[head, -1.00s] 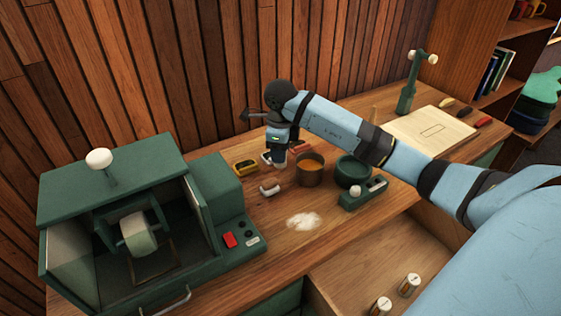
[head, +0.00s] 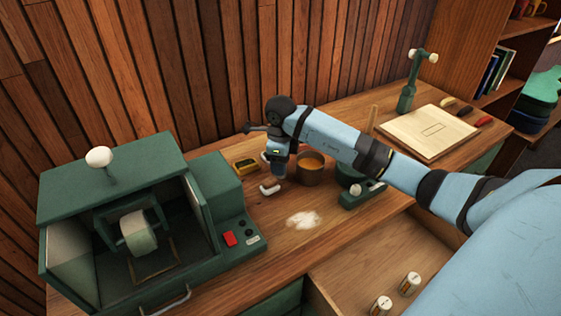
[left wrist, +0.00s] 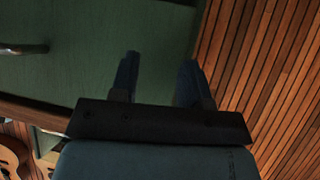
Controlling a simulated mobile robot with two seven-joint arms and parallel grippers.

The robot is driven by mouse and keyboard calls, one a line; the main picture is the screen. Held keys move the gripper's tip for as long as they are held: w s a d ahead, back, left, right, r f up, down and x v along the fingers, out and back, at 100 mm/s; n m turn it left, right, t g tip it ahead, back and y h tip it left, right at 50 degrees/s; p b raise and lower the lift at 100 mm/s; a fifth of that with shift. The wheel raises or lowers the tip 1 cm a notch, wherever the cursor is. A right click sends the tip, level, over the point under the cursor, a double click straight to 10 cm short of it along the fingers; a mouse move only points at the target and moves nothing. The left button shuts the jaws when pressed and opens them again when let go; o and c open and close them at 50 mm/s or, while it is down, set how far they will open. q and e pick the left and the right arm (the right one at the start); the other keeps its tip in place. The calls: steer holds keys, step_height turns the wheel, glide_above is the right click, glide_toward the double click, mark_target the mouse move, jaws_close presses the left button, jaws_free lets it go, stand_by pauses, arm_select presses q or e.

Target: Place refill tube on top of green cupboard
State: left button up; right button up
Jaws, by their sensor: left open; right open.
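A small white tube-like piece (head: 270,189) lies on the wooden bench, left of an orange-filled pot. Two white-capped cylinders (head: 411,284) stand in the open drawer; I cannot tell for sure which of these is the refill tube. My right gripper (head: 273,180) is open, pointing down just above the white piece; its fingertips are small and partly hidden. My left gripper (left wrist: 158,75) is open and empty in the left wrist view, before a large green surface (left wrist: 80,75). I cannot tell whether that surface is the green cupboard.
A green machine (head: 110,180) fills the left of the bench. White powder (head: 304,219) lies in front. A wooden board (head: 428,132) lies at right.

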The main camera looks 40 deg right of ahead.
step_height(320, 180, up, 12)
steer(key=shift+r, duration=0.2)
stand_by(0.8)
